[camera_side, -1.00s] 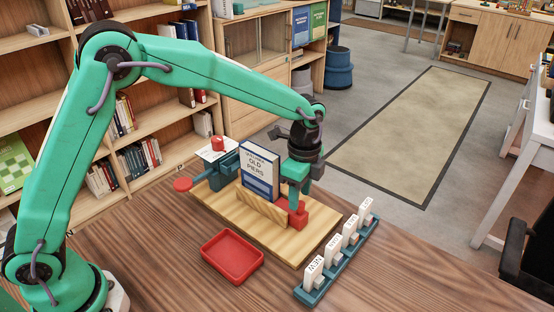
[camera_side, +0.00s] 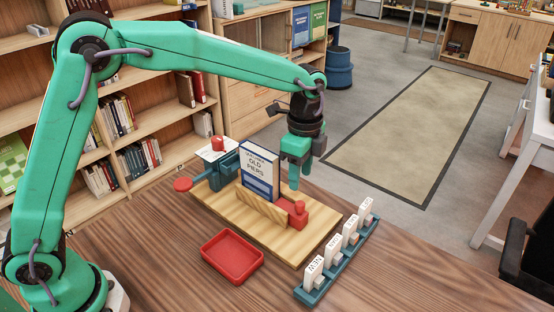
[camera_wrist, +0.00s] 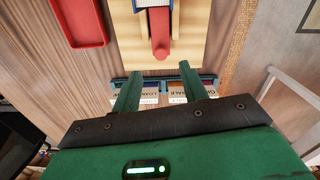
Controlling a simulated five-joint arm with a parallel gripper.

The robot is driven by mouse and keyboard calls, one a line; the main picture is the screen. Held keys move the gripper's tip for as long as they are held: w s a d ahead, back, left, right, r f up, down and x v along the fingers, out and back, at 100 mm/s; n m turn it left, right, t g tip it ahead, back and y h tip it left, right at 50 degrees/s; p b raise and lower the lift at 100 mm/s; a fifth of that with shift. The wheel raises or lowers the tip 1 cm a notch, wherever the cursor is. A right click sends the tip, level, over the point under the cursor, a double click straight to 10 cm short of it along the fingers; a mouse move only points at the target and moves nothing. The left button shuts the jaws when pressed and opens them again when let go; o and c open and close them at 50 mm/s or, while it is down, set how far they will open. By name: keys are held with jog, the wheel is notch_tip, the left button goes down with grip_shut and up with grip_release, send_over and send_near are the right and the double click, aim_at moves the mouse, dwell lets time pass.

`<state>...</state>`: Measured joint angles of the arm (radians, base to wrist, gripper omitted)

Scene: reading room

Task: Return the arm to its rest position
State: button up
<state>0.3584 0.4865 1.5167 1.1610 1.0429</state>
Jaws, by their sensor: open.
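My green arm reaches over the wooden table. My gripper (camera_side: 295,178) points down, open and empty, above the right part of a wooden board (camera_side: 285,240). A red clamp-like block (camera_side: 293,213) sits on the board below and apart from my fingers. A book titled "Old Piers" (camera_side: 259,172) stands upright behind a wooden strip on the board. In the wrist view, my two fingers (camera_wrist: 158,85) are apart, with the red block (camera_wrist: 160,35) beyond them and nothing held between them.
A red tray (camera_side: 232,257) lies in front of the board. A teal rack (camera_side: 325,284) with several white labelled stamps or cards stands at the right. A teal device with a red knob (camera_side: 182,184) is at the board's left. Bookshelves (camera_side: 150,115) stand behind the table.

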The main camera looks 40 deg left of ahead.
jog(key=s+a+r+n+t, duration=0.3)
jog(key=s+a+r+n, duration=0.5)
jog(key=s+a+r, duration=0.25)
jog(key=s+a+n+t, duration=0.1)
jog(key=s+a+n, duration=0.2)
jog(key=s, duration=0.4)
jog(key=s+a+f+n+t, duration=0.1)
jog(key=s+a+n, duration=0.3)
jog(key=s, duration=0.3)
jog(key=shift+f+n+t, duration=0.3)
jog(key=shift+n+t, duration=0.1)
jog(key=shift+n, duration=0.1)
jog(key=shift+o, duration=0.3)
dwell(0.3)
